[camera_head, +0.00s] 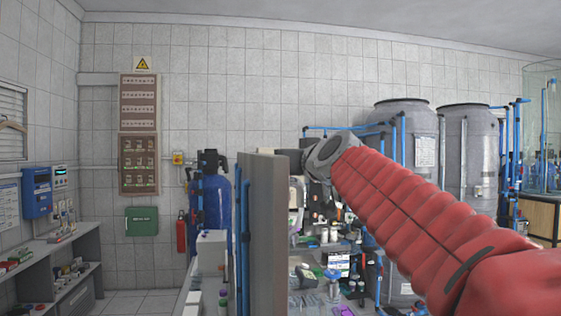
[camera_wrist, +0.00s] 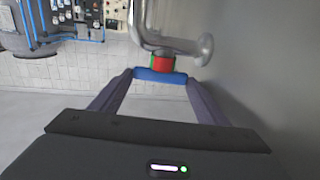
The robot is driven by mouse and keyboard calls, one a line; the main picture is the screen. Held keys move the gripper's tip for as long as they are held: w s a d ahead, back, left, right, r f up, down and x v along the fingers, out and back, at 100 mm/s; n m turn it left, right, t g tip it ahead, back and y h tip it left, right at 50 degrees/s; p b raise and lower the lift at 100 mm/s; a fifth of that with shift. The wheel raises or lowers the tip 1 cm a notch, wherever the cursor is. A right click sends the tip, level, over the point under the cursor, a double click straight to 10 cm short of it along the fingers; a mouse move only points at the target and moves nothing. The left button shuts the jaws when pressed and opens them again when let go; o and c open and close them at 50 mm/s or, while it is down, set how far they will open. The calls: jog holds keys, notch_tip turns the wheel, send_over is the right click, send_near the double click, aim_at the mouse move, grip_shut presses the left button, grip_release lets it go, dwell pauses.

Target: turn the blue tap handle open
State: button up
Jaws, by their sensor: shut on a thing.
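The blue tap handle (camera_wrist: 160,73) is a short blue bar in the wrist view, lying across the picture just above the middle. My gripper (camera_wrist: 159,77) has one purple-grey finger at each end of it and is shut on it. A red collar with a green edge (camera_wrist: 162,62) sits directly above the handle, under a bent grey metal pipe (camera_wrist: 172,43). In the head view, my red-sleeved arm reaches in from the right to a grey upright panel. The handle cannot be made out there, and my fingertips are not clear.
The grey panel (camera_head: 265,230) stands upright beside my arm's end in the head view. A grey wall (camera_wrist: 265,60) is close on the right in the wrist view. Large grey tanks (camera_head: 404,125) and blue pipes stand behind my arm. Open floor (camera_head: 130,303) shows at left.

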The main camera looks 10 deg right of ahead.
jog(key=shift+f, duration=0.1)
dwell(0.4)
jog(key=o, duration=0.7)
jog(key=shift+o, duration=0.5)
jog(key=s+d, duration=0.1)
jog(key=s, duration=1.2)
jog(key=shift+s+d, duration=0.3)
jog(key=shift+c, duration=0.3)
